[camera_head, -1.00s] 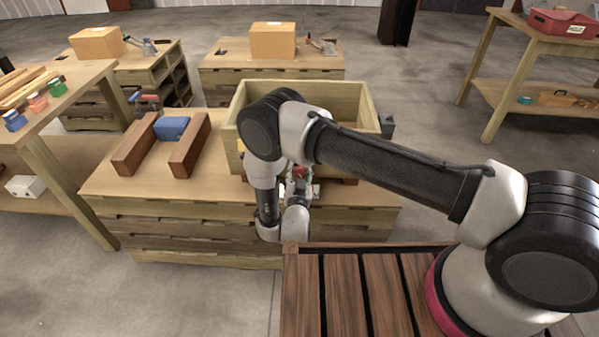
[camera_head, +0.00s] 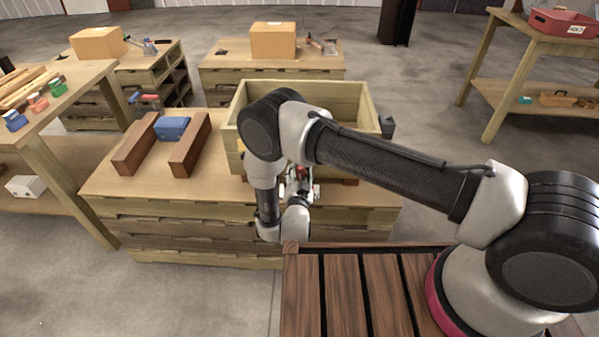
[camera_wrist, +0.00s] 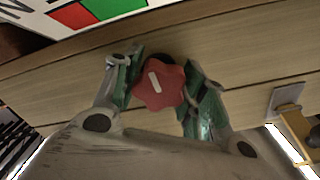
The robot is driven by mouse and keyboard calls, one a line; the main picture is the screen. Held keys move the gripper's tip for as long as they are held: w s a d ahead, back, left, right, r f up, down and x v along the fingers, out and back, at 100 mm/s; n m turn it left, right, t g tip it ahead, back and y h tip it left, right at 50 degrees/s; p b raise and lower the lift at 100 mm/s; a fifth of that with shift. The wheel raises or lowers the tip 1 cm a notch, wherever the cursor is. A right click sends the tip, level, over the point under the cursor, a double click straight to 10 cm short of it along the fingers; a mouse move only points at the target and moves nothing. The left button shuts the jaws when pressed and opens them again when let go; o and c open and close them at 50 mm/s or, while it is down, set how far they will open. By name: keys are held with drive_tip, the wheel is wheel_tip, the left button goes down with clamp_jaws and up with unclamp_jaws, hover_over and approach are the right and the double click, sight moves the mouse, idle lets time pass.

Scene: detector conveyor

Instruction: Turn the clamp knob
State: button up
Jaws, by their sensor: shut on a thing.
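The clamp knob (camera_wrist: 160,86) is a red, lobed knob with a white mark line, in front of a light wooden wall in the wrist view. The mark line leans slightly from upright. My gripper (camera_wrist: 158,88) has its two green-padded fingers on either side of the knob and is shut on it. In the head view my gripper (camera_head: 299,183) is low in front of the wooden box, partly hidden by my own arm. Only a small red patch of the knob shows there.
The open wooden box (camera_head: 350,100) stands on the workbench (camera_head: 105,185). To its left, a blue block (camera_head: 172,128) lies between two brown wooden bars (camera_head: 136,145). In the wrist view, a panel with red and green fields (camera_wrist: 100,12) is above, and a metal bracket (camera_wrist: 288,97) is at right.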

drive_tip(key=o, duration=1)
drive_tip(key=shift+o, duration=0.2)
drive_tip(key=shift+s, duration=0.1)
drive_tip(key=s, duration=0.7)
drive_tip(key=shift+s+a, duration=0.15)
drive_tip(key=shift+s, duration=0.05)
